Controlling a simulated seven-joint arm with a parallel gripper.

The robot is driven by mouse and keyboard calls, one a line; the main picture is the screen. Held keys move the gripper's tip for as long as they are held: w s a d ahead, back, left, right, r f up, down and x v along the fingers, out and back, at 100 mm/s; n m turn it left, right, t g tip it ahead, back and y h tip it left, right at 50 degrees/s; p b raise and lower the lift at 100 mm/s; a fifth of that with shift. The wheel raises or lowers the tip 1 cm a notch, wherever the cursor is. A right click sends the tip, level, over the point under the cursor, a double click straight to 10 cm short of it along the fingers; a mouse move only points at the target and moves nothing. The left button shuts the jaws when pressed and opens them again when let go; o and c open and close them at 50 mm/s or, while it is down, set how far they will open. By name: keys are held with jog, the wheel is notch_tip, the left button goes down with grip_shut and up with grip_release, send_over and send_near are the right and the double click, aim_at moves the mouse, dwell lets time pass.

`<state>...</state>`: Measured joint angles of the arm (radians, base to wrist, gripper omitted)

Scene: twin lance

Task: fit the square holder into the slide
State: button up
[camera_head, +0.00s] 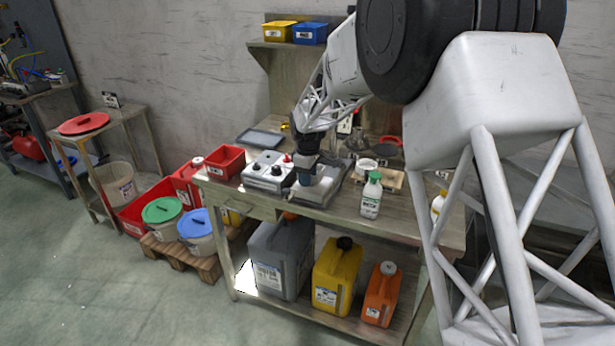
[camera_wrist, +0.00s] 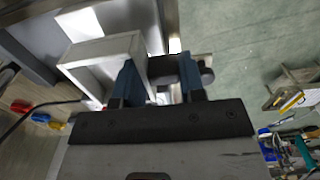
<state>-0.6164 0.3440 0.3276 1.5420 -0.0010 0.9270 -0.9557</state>
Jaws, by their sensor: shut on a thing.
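My gripper (camera_wrist: 158,80) shows two blue fingers in the wrist view, with a dark part between them. A pale, open square frame (camera_wrist: 92,48), which looks like the square holder, lies right against the left finger. The fingers hide how it joins the dark part. In the head view my gripper (camera_head: 306,178) points down at a grey metal fixture (camera_head: 325,188) on the workbench, which seems to be the slide. The holder is too small and hidden to make out there. I cannot tell whether it touches the slide.
A control box with knobs (camera_head: 268,171) stands just left of the fixture, with a red bin (camera_head: 225,163) beyond it. A green-capped white bottle (camera_head: 371,196) stands to the right, near the workbench's front edge.

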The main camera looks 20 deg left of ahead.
jog(key=shift+f, duration=1.5)
jog(key=o, duration=1.1)
jog(key=shift+c, duration=0.2)
jog(key=shift+r, duration=3.9)
